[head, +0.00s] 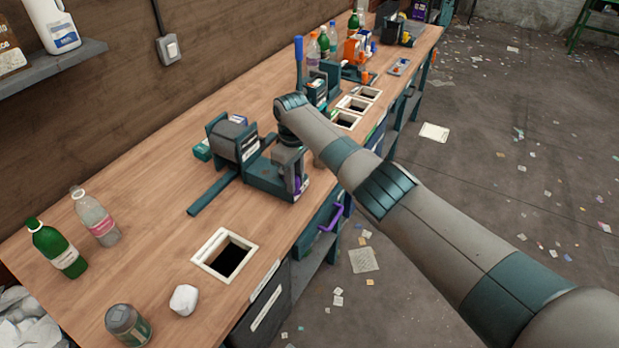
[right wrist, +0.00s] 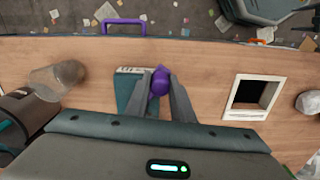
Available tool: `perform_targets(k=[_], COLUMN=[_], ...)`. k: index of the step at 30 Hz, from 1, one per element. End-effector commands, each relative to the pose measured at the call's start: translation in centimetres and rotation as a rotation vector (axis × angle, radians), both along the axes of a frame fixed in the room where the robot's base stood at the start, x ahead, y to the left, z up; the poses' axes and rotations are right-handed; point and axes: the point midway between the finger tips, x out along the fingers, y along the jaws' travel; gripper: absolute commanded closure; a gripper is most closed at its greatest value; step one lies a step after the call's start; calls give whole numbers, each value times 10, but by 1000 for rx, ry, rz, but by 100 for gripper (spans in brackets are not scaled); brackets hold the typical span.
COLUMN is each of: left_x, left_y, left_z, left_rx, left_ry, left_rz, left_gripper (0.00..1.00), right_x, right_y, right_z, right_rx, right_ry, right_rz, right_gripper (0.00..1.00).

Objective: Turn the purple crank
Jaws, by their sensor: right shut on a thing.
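The purple crank knob (right wrist: 160,82) sits between the fingertips of my right gripper (right wrist: 161,84) in the right wrist view, and the fingers are shut on it. In the head view only a bit of the purple crank (head: 297,185) shows beside my right gripper (head: 292,180), at the front end of a teal machine (head: 262,180) on the bench. The rest of the crank is hidden by the gripper. My left gripper is not in view.
The wooden bench (head: 160,240) has a square white-framed hole (head: 223,254) to the front. A green bottle (head: 56,248), a clear bottle (head: 95,216), a can (head: 128,324) and a white lump (head: 184,299) stand on it. A purple drawer handle (head: 332,217) sticks out below the edge.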

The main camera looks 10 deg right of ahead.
Motion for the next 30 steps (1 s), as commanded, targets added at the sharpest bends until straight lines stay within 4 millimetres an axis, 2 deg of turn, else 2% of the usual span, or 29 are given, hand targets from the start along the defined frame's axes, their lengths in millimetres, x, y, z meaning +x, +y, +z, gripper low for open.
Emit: perform_targets(k=[3,10,18,29,30], left_x=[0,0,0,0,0], left_y=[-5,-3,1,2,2], left_z=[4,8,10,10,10], left_rx=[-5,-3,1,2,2], left_ry=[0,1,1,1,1], left_rz=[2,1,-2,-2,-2], left_gripper=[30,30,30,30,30], right_x=[-2,-3,-3,-3,-3], right_y=[15,27,32,32,32], right_z=[1,1,1,1,1], right_rx=[2,2,1,1,1], right_ry=[2,0,-1,-3,-3], right_rz=[-85,-220,-286,-290,-290], right_gripper=[100,100,100,100,74])
